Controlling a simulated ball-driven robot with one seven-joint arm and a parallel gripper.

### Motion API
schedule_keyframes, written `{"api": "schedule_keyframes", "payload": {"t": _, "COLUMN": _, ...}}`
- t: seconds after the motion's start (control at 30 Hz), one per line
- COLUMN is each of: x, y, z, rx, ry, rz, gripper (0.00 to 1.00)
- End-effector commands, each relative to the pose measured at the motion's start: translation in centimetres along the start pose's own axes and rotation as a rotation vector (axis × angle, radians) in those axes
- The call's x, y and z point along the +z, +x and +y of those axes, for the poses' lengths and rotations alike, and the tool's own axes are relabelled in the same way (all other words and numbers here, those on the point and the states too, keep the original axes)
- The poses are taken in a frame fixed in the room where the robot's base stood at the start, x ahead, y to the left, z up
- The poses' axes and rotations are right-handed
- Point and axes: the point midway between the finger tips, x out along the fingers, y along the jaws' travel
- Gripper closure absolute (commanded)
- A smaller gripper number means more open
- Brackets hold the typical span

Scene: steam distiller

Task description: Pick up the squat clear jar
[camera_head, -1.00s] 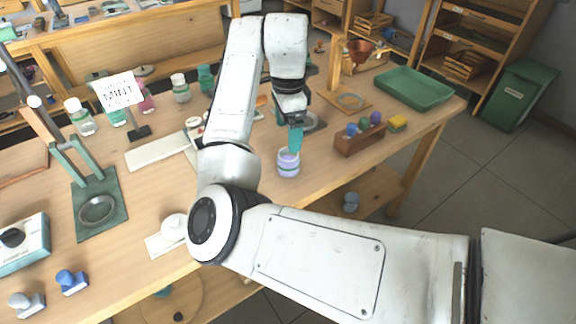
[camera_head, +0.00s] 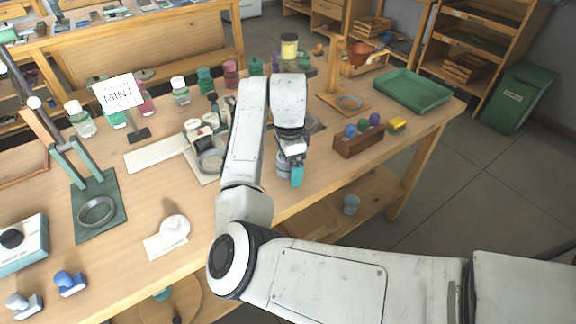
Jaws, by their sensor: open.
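The squat clear jar (camera_head: 282,166) stands on the wooden table near its front edge, mostly hidden behind my gripper. Only its left side shows, pale and greyish-lilac. My gripper (camera_head: 296,176) points down in front of the jar, with one teal finger in plain sight. The jaws are open. I cannot tell whether a finger touches the jar or whether the jar is between the fingers.
A wooden rack (camera_head: 359,146) with coloured balls stands right of the jar, with a yellow sponge (camera_head: 397,125) beside it. A green tray (camera_head: 412,91) lies at the back right. A white device with a grey ring (camera_head: 211,161) stands left of my forearm.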

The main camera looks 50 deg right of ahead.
Motion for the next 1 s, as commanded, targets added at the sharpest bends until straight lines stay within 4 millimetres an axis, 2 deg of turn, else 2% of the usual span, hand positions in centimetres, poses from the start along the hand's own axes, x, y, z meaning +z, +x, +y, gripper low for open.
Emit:
{"api": "schedule_keyframes", "payload": {"t": 0.03, "x": 0.6, "y": -0.26, "z": -0.7, "rx": -0.021, "ry": 0.014, "rz": -0.006, "gripper": 0.09}}
{"api": "schedule_keyframes", "payload": {"t": 0.17, "x": 0.68, "y": -0.37, "z": -0.79, "rx": -0.023, "ry": 0.013, "rz": -0.007, "gripper": 0.1}}
{"api": "schedule_keyframes", "payload": {"t": 0.8, "x": 0.75, "y": -0.45, "z": -0.84, "rx": -0.025, "ry": 0.011, "rz": -0.007, "gripper": 0.71}}
{"api": "schedule_keyframes", "payload": {"t": 1.0, "x": 0.75, "y": -0.48, "z": -0.85, "rx": -0.025, "ry": 0.011, "rz": -0.007, "gripper": 0.71}}
